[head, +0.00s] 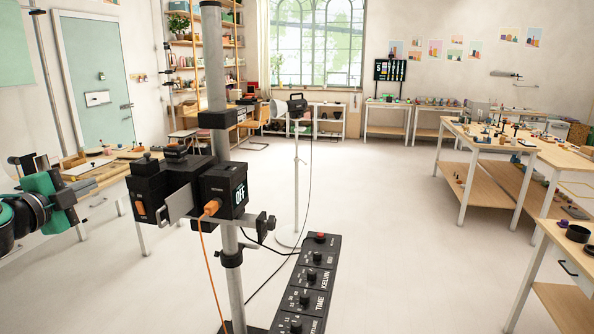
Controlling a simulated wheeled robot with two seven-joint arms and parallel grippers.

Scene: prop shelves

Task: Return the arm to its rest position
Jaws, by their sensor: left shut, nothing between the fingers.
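My left gripper (70,208) is at the left edge, at the end of the teal and black wrist. It is shut and holds nothing. It is apart from the black box (149,190) on the metal post and left of it. The left wooden table (113,180) is behind the gripper in the picture. My right gripper and arm are not in view.
A black control panel (304,301) is low in the middle. Worktables (484,190) stand at right. The middle floor (370,220) is clear.

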